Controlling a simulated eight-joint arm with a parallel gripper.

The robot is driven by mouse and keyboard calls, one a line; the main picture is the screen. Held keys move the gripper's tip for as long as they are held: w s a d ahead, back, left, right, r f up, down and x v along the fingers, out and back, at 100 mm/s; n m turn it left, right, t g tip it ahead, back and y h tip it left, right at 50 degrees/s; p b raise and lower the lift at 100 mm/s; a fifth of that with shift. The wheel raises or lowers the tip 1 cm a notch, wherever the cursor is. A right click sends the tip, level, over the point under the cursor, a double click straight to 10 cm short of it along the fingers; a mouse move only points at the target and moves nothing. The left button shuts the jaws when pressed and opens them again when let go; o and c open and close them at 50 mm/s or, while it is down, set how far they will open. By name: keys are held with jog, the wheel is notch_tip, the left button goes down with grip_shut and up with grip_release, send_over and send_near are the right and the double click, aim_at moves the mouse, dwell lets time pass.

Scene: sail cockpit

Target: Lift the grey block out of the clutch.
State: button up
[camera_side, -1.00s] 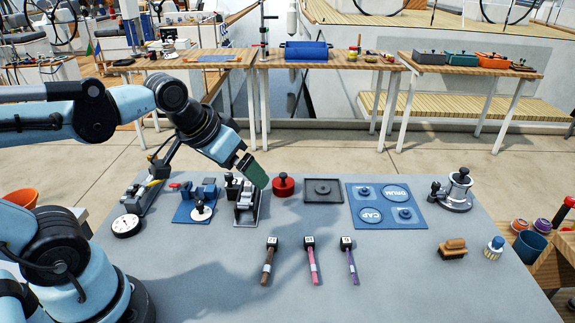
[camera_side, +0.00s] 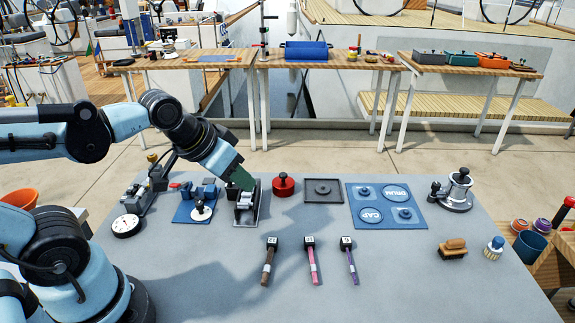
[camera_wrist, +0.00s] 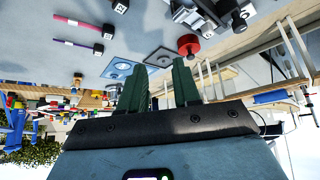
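The clutch (camera_side: 240,218) is a dark metal fixture standing on the grey table, left of centre in the side view. A light grey block (camera_side: 246,200) shows in its body, but its outline is small and hard to separate from the clutch. My gripper (camera_side: 245,183) has green fingers and is tilted down at the clutch's upper end, hiding part of it. I cannot tell whether it touches. In the wrist view the two fingers of my gripper (camera_wrist: 159,64) are apart with nothing between them. A dark fixture, probably the clutch (camera_wrist: 228,12), shows at the top right there.
A red round pot (camera_side: 283,186) stands close right of the clutch, then a dark tray (camera_side: 323,191) and a blue board (camera_side: 378,220). A blue fixture (camera_side: 190,210) and a dial gauge (camera_side: 126,226) lie left. Several handled tools (camera_side: 312,265) lie in front.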

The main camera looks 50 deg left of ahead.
jog(key=w+a+r+n+g, duration=0.1)
jog(key=w+a+n+g, duration=0.6)
jog(key=w+a+n, duration=0.2)
jog(key=f, duration=0.5)
jog(key=shift+a+f, duration=0.1)
jog(key=shift+a, duration=0.1)
jog(key=shift+s+f, duration=0.2)
jog(key=shift+f, duration=2.7)
jog(key=shift+c, duration=0.2)
grip_shut()
